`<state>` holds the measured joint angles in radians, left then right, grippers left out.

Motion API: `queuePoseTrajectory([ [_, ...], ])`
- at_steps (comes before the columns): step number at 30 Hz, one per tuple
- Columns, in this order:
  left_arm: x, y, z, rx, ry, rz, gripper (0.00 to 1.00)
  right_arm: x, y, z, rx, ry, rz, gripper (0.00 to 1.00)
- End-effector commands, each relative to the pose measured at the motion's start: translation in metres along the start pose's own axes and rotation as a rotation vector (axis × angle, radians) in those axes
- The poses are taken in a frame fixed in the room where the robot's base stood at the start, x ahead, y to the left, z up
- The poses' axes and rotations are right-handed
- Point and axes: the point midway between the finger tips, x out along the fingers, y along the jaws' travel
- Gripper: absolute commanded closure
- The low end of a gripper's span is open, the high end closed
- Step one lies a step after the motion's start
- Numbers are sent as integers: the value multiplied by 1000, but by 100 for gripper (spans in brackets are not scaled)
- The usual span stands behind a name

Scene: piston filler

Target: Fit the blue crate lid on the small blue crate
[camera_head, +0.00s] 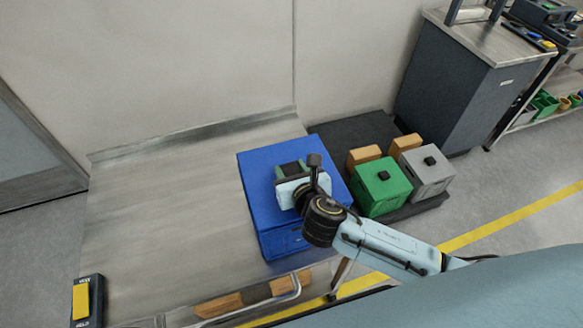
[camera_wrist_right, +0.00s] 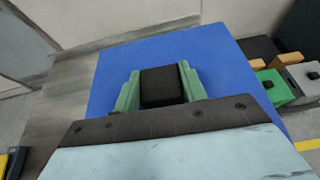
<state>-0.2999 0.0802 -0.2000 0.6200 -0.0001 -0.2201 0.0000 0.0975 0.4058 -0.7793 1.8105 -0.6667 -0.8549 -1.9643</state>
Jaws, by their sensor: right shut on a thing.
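The blue crate lid (camera_head: 258,172) is a flat blue panel at the right end of the steel bench. It fills the middle of the right wrist view (camera_wrist_right: 120,75). Its black knob (camera_wrist_right: 162,87) sits between the green fingers of my right gripper (camera_head: 291,170), which is shut on it. The small blue crate (camera_head: 284,243) shows below the lid as a blue front wall; the rest of it is hidden. The lid lies over the crate and looks roughly level. I cannot tell whether a gap remains between them. My left gripper is in neither view.
A green crate (camera_head: 381,190) and a grey crate (camera_head: 427,172), both with lids, stand close right on a dark mat (camera_head: 345,131), with wooden blocks (camera_head: 364,155) behind. The bench (camera_head: 160,210) is clear on the left. A wall rises behind it.

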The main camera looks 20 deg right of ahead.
Motion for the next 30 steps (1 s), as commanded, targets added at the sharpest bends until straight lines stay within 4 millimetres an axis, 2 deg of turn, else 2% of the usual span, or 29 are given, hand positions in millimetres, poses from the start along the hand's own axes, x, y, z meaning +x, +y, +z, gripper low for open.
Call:
queuePoseTrajectory([
  [28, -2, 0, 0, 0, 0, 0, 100, 3, 0, -5, 0, -2, 1, 87],
  [29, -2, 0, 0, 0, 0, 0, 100, 3, 0, -5, 0, -2, 1, 56],
  [30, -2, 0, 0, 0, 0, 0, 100, 3, 0, -5, 0, -2, 1, 51],
])
